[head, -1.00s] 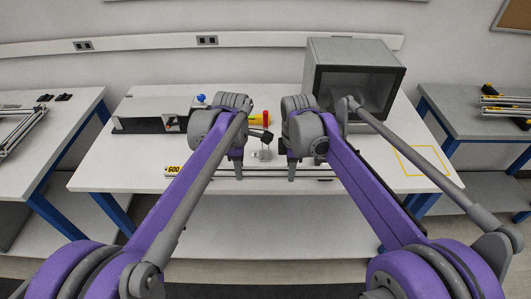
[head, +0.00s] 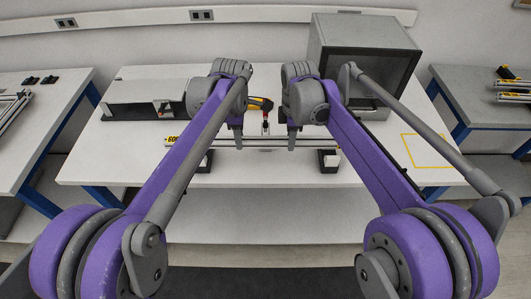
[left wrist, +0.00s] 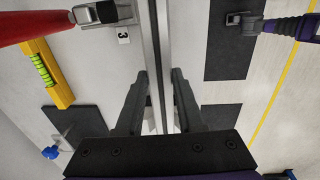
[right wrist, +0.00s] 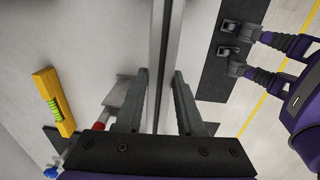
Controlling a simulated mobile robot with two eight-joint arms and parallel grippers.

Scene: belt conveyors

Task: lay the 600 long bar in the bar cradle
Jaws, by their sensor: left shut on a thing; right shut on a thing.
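The 600 long bar (head: 270,143) is a thin silver profile with a yellow 600 tag (head: 172,140) at its left end. It lies level, left to right, along the front part of the table. My left gripper (head: 236,147) is shut on it left of its middle. My right gripper (head: 292,147) is shut on it right of its middle. In both wrist views the bar runs between the fingers. Two dark blocks, one at the left (head: 205,161) and one at the right (head: 328,160), stand nearer the table's front edge and look like the bar cradle. Contact with the bar cannot be told.
A grey box-shaped machine (head: 364,62) stands at the back right. A long grey-white unit (head: 145,97) stands at the back left. A yellow spirit level (left wrist: 48,75) lies behind the bar. A yellow outlined square (head: 425,150) at the right is empty.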

